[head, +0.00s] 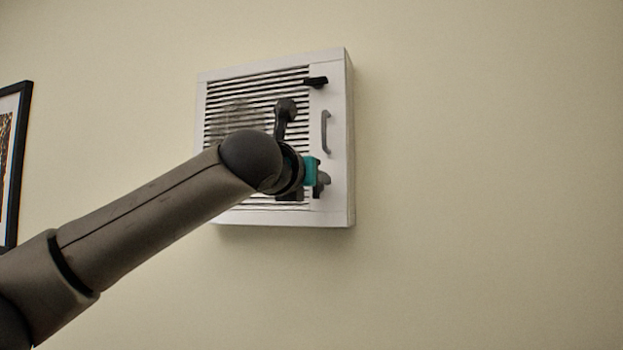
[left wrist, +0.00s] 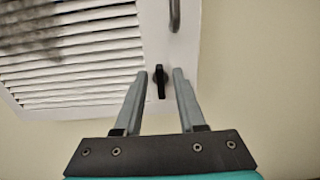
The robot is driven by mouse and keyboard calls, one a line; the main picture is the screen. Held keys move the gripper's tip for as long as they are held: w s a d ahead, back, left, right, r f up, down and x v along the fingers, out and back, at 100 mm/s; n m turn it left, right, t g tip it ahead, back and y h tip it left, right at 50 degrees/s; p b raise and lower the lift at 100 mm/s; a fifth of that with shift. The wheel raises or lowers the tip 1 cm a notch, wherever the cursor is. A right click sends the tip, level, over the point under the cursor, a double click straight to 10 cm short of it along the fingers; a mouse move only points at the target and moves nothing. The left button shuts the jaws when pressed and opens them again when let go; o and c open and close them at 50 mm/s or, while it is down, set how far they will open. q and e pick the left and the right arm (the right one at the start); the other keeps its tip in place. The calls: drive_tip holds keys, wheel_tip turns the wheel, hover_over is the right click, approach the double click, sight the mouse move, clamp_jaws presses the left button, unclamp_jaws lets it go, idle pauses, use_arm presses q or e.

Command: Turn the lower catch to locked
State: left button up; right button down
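A white louvred cabinet door (head: 333,95) is on the wall, its slats on the left and a plain strip on the right. The lower catch (left wrist: 159,81) is a small black lever on that strip. In the left wrist view it lies lengthwise, roughly in line with the grey handle (left wrist: 174,14), between my left gripper's fingers (left wrist: 160,74). The fingers are apart on either side of it, with a gap showing. In the head view my left gripper (head: 322,183) is at the door's lower right and hides the lower catch. My right gripper is not in view.
The black upper catch (head: 316,82) lies sideways near the door's top right. The grey handle (head: 326,131) stands out between it and my gripper. A dark-framed picture (head: 14,165) hangs at far left. The wall to the right is bare.

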use_arm(q)
clamp_jaws()
idle(0.6)
drive_tip(key=n+p, duration=0.2)
drive_tip(key=n, duration=0.4)
drive_tip(key=n+p, duration=0.2)
drive_tip(key=n, duration=0.4)
drive_tip(key=a+f+n+p, duration=0.1)
drive_tip(key=n+p, duration=0.1)
drive_tip(key=n, duration=0.3)
drive_tip(key=shift+w+n, duration=0.2)
drive_tip(key=shift+n, duration=0.2)
idle(0.4)
drive_tip(key=shift+o, duration=0.5)
unclamp_jaws()
